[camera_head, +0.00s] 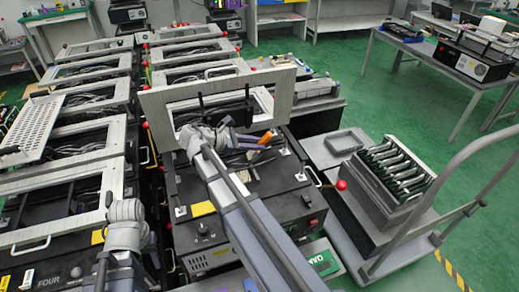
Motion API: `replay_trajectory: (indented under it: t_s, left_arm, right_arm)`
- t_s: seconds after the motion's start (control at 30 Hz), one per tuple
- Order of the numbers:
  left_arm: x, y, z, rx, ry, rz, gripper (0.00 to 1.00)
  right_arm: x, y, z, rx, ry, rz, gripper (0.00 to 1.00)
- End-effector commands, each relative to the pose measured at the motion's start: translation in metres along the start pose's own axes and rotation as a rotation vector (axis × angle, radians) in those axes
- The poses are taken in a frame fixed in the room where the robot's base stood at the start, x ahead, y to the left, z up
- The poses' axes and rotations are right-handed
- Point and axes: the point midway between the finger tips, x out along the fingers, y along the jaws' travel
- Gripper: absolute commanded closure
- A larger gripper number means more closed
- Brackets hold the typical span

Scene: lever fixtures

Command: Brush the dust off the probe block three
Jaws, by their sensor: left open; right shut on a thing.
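An open black fixture box (262,190) with its pale metal frame lid (160,108) raised stands in the middle; I cannot read a number on it. Its probe block is not clear, as my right arm and dark parts cover much of the inside. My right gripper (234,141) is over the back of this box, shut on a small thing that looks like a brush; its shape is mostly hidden. An orange piece (266,138) shows just right of it. My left gripper (116,274) is open and empty at the lower left, pointing down near the box marked FOUR (52,279).
Rows of framed fixtures (88,97) fill the left and back. A red-knobbed lever (341,185) sticks out at the box's right. A grey trolley (345,236) carries a rack of boards (378,211) and a small tray (344,142).

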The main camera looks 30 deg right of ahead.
Motion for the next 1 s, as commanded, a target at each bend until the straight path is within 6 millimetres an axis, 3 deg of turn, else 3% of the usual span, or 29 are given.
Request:
replay_trajectory:
  t_s: [0.57, 1.0]
  left_arm:
    - [0.003, 0.000, 0.000, 0.000, 0.000, 0.000, 0.59]
    - [0.038, 0.004, -0.002, 0.000, 0.000, 0.000, 0.59]
  right_arm:
    - [-0.001, 0.001, -0.002, -0.003, -0.008, 0.009, 1.00]
    - [0.014, -0.009, -0.033, -0.003, -0.008, 0.008, 1.00]
